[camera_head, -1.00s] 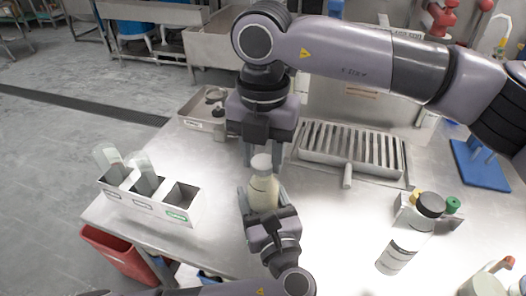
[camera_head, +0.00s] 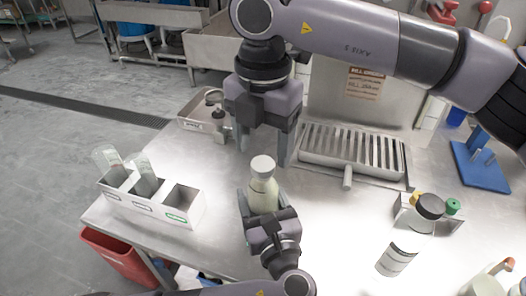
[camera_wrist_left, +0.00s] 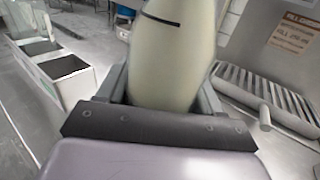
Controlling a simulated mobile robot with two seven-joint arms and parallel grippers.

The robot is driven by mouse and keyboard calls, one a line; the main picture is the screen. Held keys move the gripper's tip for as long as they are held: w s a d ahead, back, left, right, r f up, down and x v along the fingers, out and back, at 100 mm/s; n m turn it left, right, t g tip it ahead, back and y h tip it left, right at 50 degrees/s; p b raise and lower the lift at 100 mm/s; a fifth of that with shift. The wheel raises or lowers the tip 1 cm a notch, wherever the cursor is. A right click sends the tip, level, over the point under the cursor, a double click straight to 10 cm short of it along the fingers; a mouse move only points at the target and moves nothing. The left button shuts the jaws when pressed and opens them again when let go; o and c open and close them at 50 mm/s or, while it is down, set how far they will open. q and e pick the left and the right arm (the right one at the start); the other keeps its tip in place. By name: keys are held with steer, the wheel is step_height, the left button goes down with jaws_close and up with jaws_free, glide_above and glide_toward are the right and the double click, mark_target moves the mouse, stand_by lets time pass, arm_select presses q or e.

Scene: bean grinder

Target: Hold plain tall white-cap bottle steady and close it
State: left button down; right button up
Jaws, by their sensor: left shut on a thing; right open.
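The tall bottle (camera_head: 263,192) has a pale cream body and a white cap (camera_head: 262,164) on its top. It stands upright, or nearly so, in my left gripper (camera_head: 264,208), which is shut on its body. In the left wrist view the bottle (camera_wrist_left: 172,55) fills the space between the fingers, and its cap is out of frame. My right gripper (camera_head: 264,152) points down, open and empty, above and just behind the cap. I see a gap between its fingers and the cap. Whether the cap is fully seated I cannot tell.
A white three-slot bin (camera_head: 150,208) with bottles in two slots stands at left. A slotted metal grate (camera_head: 350,152) lies behind at right. A red bin (camera_head: 118,256) is below the table's left edge.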

steer(key=shift+r, duration=0.8)
steer(key=shift+c, duration=0.3)
steer(key=n, duration=0.6)
steer(key=shift+r, duration=0.4)
steer(key=n, duration=0.3)
steer(key=r+n, duration=0.1)
steer(key=n, duration=0.8)
steer(key=shift+r, duration=0.4)
steer(key=n, duration=0.6)
steer(key=shift+r+n, duration=0.3)
steer(key=shift+r, duration=0.1)
